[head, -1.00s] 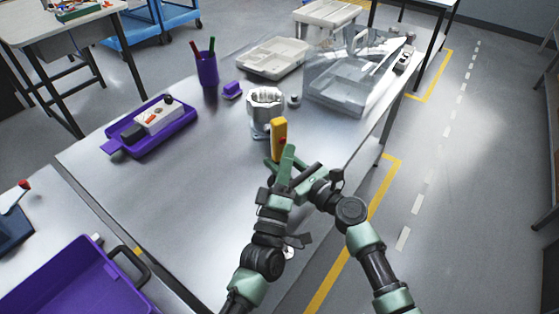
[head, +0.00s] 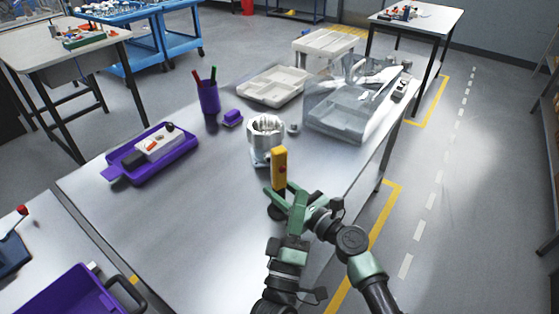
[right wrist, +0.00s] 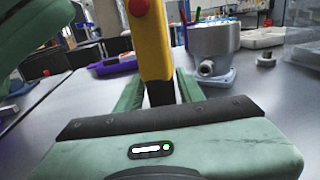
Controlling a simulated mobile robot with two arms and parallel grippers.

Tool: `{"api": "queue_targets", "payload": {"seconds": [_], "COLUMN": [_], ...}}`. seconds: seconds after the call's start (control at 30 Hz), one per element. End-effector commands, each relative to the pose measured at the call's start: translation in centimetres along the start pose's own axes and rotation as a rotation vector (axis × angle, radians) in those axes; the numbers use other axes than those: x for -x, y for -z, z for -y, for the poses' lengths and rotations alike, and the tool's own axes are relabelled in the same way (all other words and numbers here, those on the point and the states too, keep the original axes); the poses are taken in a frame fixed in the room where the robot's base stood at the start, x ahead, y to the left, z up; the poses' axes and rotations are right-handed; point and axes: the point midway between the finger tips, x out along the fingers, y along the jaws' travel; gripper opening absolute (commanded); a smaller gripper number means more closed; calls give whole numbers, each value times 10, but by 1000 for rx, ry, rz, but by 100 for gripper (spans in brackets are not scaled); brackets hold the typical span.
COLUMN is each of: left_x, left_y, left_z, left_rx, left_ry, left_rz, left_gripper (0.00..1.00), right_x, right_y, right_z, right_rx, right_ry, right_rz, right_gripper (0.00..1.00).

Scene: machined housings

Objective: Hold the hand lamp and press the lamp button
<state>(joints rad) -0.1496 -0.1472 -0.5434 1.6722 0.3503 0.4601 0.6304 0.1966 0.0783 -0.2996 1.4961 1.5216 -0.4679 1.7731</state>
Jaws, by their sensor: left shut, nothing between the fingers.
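The yellow hand lamp (head: 279,160) with a red button (head: 283,170) is upright near the table's right edge. My right gripper (head: 277,195) is shut around its dark lower part. In the right wrist view the lamp (right wrist: 155,45) rises between the green fingers of that gripper (right wrist: 160,92), its red button at the top edge. My left gripper (head: 299,193) is shut and empty, just below and to the right of the button, apart from it as far as I can see. Part of it fills the upper left of the right wrist view. Whether the lamp is lit, I cannot tell.
A metal housing (head: 264,150) stands right behind the lamp. Behind it are a purple block (head: 233,118), a pen cup (head: 209,98), a beige tray (head: 263,92) and a clear bin (head: 336,122). A purple tray (head: 178,165) lies left. The table's front middle is clear.

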Motion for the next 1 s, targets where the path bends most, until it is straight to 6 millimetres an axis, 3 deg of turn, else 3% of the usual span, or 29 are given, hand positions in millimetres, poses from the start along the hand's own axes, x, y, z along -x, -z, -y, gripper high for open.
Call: {"api": "queue_targets", "payload": {"seconds": [0.03,0.07,0.47,1.0], "left_x": [0,0,0,0], "left_y": [0,0,0,0], "left_z": [0,0,0,0], "left_rx": [0,0,0,0], "left_ry": [0,0,0,0], "left_rz": [0,0,0,0], "left_gripper": [0,0,0,0], "right_x": [0,0,5,105], "right_y": [0,0,1,2], "right_z": [0,0,0,0], "right_rx": [0,0,0,0], "right_ry": [0,0,1,1], "right_rz": [0,0,-1,-3], "right_gripper": [55,61,61,61]}}
